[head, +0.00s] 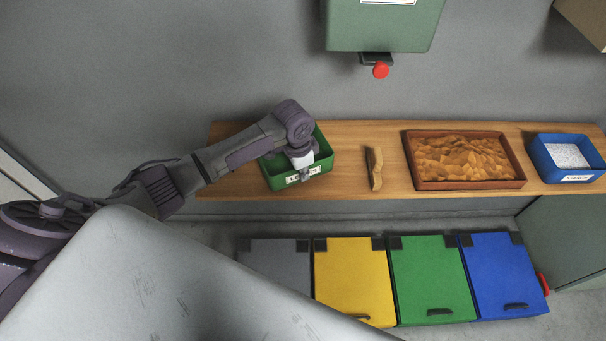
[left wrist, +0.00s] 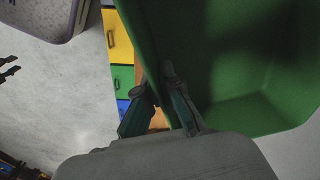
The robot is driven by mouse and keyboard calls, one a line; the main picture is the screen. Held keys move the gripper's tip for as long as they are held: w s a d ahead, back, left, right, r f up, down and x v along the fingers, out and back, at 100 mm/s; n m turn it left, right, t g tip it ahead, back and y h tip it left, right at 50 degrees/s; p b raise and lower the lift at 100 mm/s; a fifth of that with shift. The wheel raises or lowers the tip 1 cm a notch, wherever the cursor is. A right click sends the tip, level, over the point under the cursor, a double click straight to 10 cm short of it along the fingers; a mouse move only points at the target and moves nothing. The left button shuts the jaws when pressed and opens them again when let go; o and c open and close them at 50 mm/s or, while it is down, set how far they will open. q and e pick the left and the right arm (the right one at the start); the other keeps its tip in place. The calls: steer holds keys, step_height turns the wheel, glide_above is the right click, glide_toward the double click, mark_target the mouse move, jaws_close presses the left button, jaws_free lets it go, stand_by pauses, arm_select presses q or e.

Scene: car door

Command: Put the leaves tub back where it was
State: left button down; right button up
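A green tub (head: 326,150) is at the left part of the wooden shelf, with a pale label on its front that I cannot read. My left gripper (head: 305,176) is at the tub's front wall. In the left wrist view, the fingers of the gripper (left wrist: 164,82) lie on either side of the green tub's wall (left wrist: 157,50) and pinch it. The part of the tub's inside seen there looks empty and shaded. I cannot tell whether the tub rests on the shelf or hangs just above it.
The wooden shelf (head: 345,187) also holds a tan piece (head: 375,168), a brown tray (head: 470,185) of leaf-like flakes and a blue tub (head: 545,160) of white bits. Grey, yellow (head: 352,280), green and blue bins stand below. A green box (head: 380,25) hangs above.

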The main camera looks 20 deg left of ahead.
arm_select(q)
steer(key=shift+f, duration=1.05)
steer(key=shift+f, duration=0.1)
steer(key=c, duration=1.3)
jaws_free()
steer(key=shift+f, duration=0.1)
steer(key=r, duration=0.8)
steer(key=s+r, duration=0.1)
steer(key=r, duration=0.3)
steer(key=shift+s+a+r+b, duration=0.1)
steer(key=shift+a+r+b, duration=0.1)
steer(key=shift+a+b, duration=0.15)
steer(key=shift+f, duration=0.1)
